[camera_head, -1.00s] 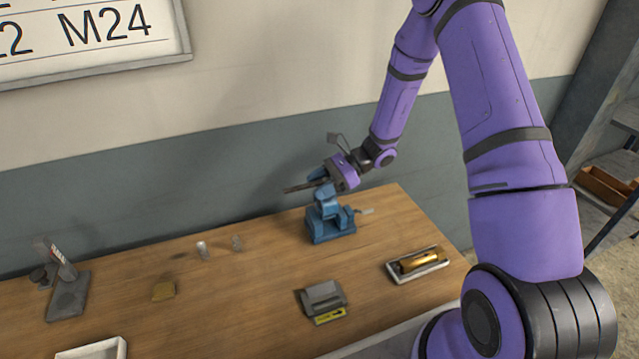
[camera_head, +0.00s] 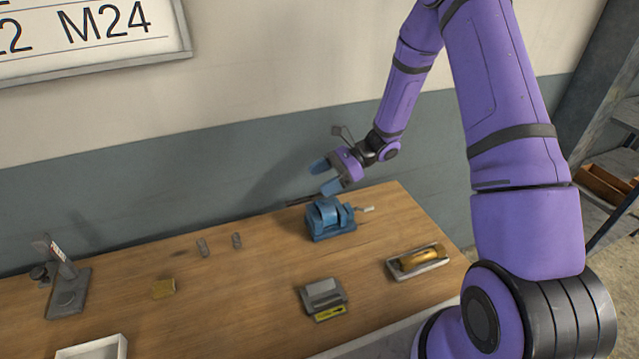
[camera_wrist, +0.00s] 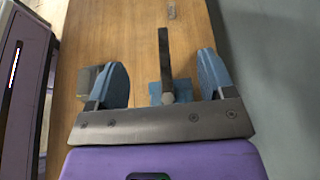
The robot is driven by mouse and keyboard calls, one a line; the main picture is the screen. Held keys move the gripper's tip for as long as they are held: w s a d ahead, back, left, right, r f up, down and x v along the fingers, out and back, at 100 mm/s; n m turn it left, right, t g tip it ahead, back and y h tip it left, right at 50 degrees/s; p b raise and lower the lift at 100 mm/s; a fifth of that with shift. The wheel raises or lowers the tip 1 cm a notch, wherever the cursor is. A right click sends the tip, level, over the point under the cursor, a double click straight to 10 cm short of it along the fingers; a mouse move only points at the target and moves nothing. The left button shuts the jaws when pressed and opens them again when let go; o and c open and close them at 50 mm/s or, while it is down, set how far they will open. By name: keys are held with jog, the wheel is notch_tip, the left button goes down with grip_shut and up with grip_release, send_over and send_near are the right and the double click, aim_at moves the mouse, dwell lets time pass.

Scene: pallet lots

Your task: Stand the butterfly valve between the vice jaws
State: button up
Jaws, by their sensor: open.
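The blue vice (camera_head: 330,230) stands on the back right part of the bench. The butterfly valve shows mainly as a dark lever (camera_head: 302,201) that sticks out to the left at the vice's top; a rounded blue part (camera_head: 324,210) at the vice seems to be its body. How the jaws bear on it cannot be made out. My gripper (camera_head: 326,177) is open and empty just above the vice. In the wrist view the lever (camera_wrist: 164,60) lies between the two spread blue fingers, apart from both, with part of the blue vice (camera_wrist: 155,92) below.
A tray with a brass cylinder (camera_head: 418,259) lies right of the vice; a grey block (camera_head: 322,295) is in front. The wall is close behind.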

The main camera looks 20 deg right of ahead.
jog(key=v, duration=1)
jog(key=s+a+r+n+g+h, duration=0.15)
jog(key=s+r+n+h, duration=0.35)
jog(key=r, duration=0.5)
jog(key=s+a+r+n+h, duration=0.25)
jog(key=s+r+n, duration=0.25)
jog(key=s+r, duration=0.3)
jog(key=s+r+n+t+h, duration=0.3)
jog(key=s+r+n, duration=0.1)
jog(key=s, duration=0.4)
jog(key=s+r+n+t+h, duration=0.3)
jog(key=s+r, duration=0.3)
jog(key=s, duration=0.2)
jog(key=shift+s+d+r+n+t, duration=0.15)
jog(key=shift+d+r+n+t, duration=0.2)
jog(key=shift+n+t, duration=0.15)
